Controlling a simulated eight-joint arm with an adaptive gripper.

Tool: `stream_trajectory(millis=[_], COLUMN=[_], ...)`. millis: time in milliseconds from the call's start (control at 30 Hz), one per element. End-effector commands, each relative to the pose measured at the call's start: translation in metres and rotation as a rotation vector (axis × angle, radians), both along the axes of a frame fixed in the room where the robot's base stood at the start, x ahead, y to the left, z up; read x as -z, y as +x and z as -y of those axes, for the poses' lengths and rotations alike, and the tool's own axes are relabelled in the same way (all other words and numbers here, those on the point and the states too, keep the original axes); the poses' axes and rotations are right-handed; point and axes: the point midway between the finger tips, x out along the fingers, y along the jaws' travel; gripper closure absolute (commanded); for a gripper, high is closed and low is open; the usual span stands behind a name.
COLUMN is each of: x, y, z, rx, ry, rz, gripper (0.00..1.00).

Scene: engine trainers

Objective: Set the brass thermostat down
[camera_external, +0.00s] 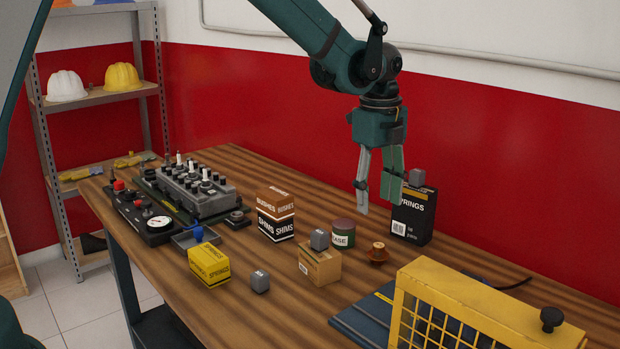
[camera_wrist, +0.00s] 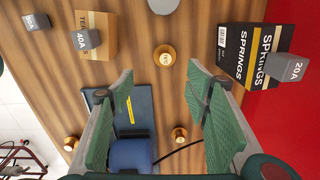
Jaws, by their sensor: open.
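A brass piece with a flanged base (camera_external: 377,253) stands upright on the wooden table; it also shows in the wrist view (camera_wrist: 165,55), ahead of the fingertips. Two more brass pieces show in the wrist view, one at the lower left (camera_wrist: 70,143) and one beside the dark blue plate (camera_wrist: 179,135). I cannot tell for certain which is the thermostat. My gripper (camera_external: 381,206) is open and empty, pointing down above the first brass piece and clear of it. In the wrist view its fingers (camera_wrist: 162,72) are wide apart with nothing between them.
A black springs box (camera_external: 412,217) with a grey block on top stands close at right. A grease tin (camera_external: 343,233) and a cardboard box (camera_external: 319,266) stand at left. A yellow mesh guard (camera_external: 480,305) and the dark blue plate (camera_external: 350,325) are at front right.

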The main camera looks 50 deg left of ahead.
Motion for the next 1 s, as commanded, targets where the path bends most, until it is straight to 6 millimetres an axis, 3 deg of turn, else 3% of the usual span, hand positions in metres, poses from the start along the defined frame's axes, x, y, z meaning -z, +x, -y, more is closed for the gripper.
stream_trajectory(millis=[500,1000], x=[-0.084,-0.142], y=[-0.071,-0.15], z=[-0.007,-0.013], rx=[-0.301,-0.601], ry=[-0.029,-0.089], rz=[0.108,0.209], gripper=[0.53,0.53])
